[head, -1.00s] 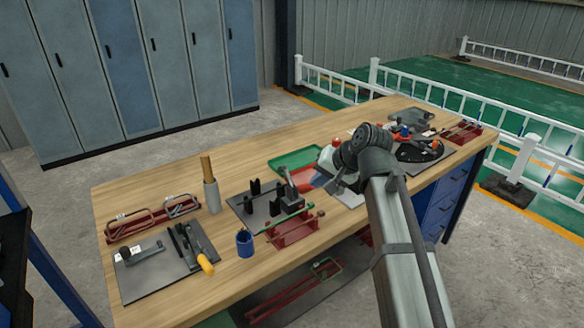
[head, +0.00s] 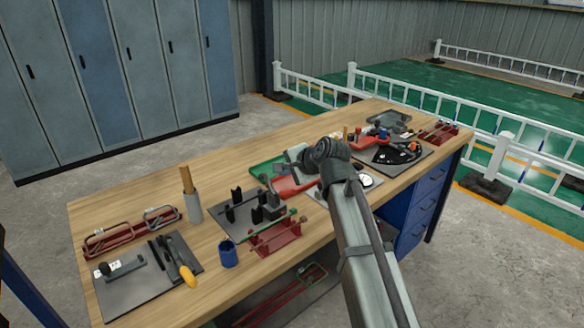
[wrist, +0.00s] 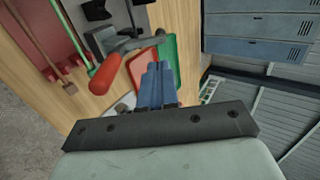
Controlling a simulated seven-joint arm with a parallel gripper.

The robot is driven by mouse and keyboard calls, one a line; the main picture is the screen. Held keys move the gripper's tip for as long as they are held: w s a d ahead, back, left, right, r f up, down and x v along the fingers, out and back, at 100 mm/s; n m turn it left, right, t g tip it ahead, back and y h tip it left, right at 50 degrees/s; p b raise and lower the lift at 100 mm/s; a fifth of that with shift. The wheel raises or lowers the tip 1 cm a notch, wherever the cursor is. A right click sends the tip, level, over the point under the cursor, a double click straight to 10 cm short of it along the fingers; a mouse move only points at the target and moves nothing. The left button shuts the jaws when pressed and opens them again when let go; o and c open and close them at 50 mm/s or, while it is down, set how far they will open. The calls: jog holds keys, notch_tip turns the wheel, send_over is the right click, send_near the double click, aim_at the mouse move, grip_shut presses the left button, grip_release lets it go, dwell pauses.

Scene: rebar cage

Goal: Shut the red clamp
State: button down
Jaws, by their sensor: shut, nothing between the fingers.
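The red clamp shows in the wrist view as a thick red handle (wrist: 120,65) with a dark metal body behind it. My gripper's blue fingers (wrist: 158,70) are shut and empty. They appear just right of the red handle in the wrist view; I cannot tell whether they touch it. The fingers are hidden in the head view.
A green tray (head: 262,171) lies behind the clamp. A red stand with a green rod (head: 275,238) and a blue cup (head: 228,254) are at the front edge. A dark plate with a round fixture (head: 393,155) is to the right. Bare wood lies at the back left.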

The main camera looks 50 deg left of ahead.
send_near(262, 175)
jog(key=x, duration=0.4)
jog(key=shift+w+d+f, duration=0.2)
jog(key=shift+w+f, duration=0.05)
jog(key=shift+f, duration=0.1)
jog(key=shift+a, duration=0.1)
jog(key=a+h, duration=0.1)
jog(key=h, duration=0.1)
jog(key=a+f+h, duration=0.1)
jog(key=a+h, duration=0.1)
jog(key=h, duration=0.1)
jog(key=a+f+h, duration=0.1)
jog(key=a+h, duration=0.1)
jog(key=h, duration=0.1)
jog(key=shift+f, duration=0.2)
jog(key=shift+a+f+h, duration=0.3)
jog(key=shift+f+h, duration=0.25)
jog(key=shift+h, duration=0.65)
jog(key=shift+f, duration=0.15)
jog(key=shift+f+h, duration=0.1)
jog(key=shift+h, duration=0.2)
